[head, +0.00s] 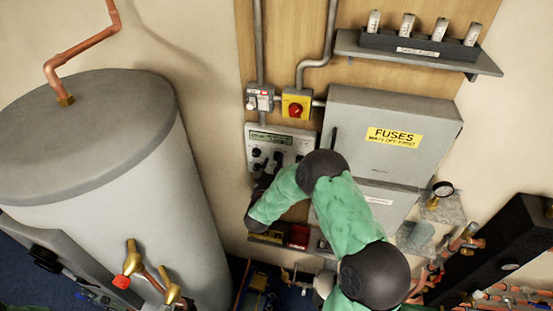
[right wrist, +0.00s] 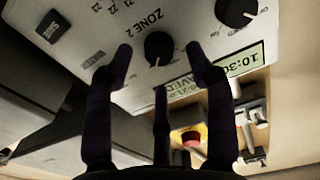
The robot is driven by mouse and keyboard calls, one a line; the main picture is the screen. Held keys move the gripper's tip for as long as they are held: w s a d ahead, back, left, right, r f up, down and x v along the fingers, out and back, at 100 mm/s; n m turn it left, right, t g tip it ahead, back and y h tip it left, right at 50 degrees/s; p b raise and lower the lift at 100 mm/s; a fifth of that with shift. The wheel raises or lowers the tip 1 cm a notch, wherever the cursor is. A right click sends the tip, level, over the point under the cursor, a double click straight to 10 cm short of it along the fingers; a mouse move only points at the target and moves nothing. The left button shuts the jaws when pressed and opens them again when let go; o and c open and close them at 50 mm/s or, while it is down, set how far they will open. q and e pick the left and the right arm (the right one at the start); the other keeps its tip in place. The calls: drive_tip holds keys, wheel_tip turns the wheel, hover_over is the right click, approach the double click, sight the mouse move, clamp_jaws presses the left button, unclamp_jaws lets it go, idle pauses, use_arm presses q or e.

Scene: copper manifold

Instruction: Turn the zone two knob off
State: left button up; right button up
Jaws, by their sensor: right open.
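The zone two knob (right wrist: 158,47) is a round black knob on a white control panel (right wrist: 95,62), which appears upside down in the right wrist view. A "ZONE 2" label is printed beside it. A small pale mark on the knob faces the display side. My right gripper (right wrist: 160,54) is open, with its dark fingers on either side of the knob; I cannot tell whether they touch it. In the head view the panel (head: 285,136) is on the wall, and my right gripper (head: 263,182) is at its lower part, partly hidden by my arm. My left gripper is out of view.
Another black knob (right wrist: 235,12) and a lit display (right wrist: 238,66) are on the panel. A red-and-yellow isolator switch (head: 296,104) sits above it. A grey fuse box (head: 385,110) stands to the right, a large grey cylinder (head: 120,190) to the left.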

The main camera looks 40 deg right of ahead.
drive_tip(key=shift+x, duration=1.15)
